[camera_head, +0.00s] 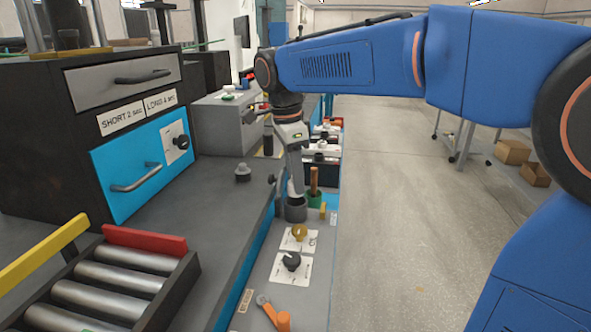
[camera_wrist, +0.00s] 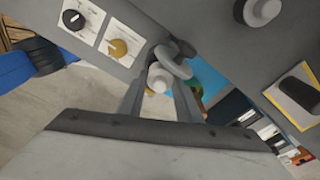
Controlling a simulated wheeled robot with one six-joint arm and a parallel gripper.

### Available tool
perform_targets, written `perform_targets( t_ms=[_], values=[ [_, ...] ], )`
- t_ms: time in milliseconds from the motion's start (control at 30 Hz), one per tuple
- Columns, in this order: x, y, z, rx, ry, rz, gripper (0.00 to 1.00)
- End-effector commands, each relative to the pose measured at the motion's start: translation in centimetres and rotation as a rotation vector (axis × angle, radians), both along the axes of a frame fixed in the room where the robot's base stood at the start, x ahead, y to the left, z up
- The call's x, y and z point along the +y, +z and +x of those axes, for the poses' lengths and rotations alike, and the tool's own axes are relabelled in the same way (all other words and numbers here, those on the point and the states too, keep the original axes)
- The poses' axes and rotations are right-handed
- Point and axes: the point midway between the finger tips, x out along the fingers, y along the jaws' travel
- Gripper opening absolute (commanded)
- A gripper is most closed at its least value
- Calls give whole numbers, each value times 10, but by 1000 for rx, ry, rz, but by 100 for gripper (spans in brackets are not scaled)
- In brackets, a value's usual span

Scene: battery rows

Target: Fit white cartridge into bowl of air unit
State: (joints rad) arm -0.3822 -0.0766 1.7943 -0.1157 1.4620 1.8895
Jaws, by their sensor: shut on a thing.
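My gripper (camera_head: 297,188) points down at the near right edge of the grey bench. In the wrist view its two fingers (camera_wrist: 158,98) are closed around the white cartridge (camera_wrist: 157,79). A grey round piece (camera_wrist: 174,63) shows just beyond the cartridge; I cannot tell whether it is part of what I hold. In the head view a dark grey cup (camera_head: 295,213), likely the bowl of the air unit, stands directly below the fingertips. The fingers hide most of the cartridge there, and I cannot tell whether it is inside the cup or above it.
A green cup with a brown handle (camera_head: 314,191) stands close right of the gripper. Yellow (camera_head: 299,232) and black (camera_head: 291,261) knobs are in front. A grey fitting (camera_head: 243,173) stands on the bench left. A roller tray (camera_head: 120,262) is near left.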

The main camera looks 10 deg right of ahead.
Motion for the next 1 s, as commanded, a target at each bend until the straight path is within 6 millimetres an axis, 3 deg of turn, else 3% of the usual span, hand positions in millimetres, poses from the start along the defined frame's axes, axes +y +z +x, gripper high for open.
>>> perform_targets(
  t_ms=[300, 1000],
  values=[
    [0, -10, 0, 0, 0, 0, 6],
    [0, -10, 0, 0, 0, 0, 6]
  ],
)
